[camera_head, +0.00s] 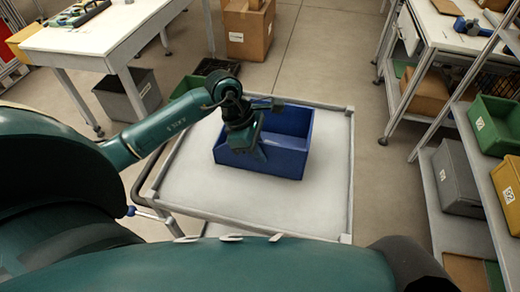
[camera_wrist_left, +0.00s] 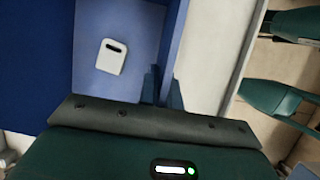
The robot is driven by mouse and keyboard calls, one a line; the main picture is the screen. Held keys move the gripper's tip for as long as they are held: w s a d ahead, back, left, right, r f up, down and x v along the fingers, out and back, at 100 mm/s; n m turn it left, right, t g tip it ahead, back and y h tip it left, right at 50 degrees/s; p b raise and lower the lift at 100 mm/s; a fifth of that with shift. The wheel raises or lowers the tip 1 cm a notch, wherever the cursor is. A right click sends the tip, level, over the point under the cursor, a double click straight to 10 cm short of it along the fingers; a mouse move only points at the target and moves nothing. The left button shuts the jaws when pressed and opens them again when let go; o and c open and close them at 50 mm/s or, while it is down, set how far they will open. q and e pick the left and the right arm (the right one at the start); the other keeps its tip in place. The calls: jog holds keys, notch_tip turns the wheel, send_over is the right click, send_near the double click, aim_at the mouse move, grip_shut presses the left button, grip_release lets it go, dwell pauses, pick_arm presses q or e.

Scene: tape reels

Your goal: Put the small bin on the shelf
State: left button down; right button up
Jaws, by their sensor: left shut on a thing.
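The small bin is a blue open-topped box (camera_head: 290,163) standing on a white cart top (camera_head: 200,200) in the head view. My left gripper (camera_head: 252,148) reaches down onto its left part and is shut on the bin's wall. In the left wrist view the blue bin (camera_wrist_left: 140,20) fills the upper left, with a white tag with a dark slot on it. The left fingers (camera_wrist_left: 165,90) straddle a blue wall there. The shelf is a grey rack (camera_head: 480,178) at the right edge.
The rack holds a green bin (camera_head: 493,126), a grey bin (camera_head: 458,180) and a yellow bin (camera_head: 507,190). A white table (camera_head: 110,35) stands at the upper left, with a grey bin (camera_head: 128,95) below it. Open floor (camera_head: 378,185) lies between cart and rack.

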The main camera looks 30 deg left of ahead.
pick_arm(q)
jog(key=shift+f, duration=0.1)
jog(key=c, duration=1.6)
grip_release()
jog(key=v, duration=1.2)
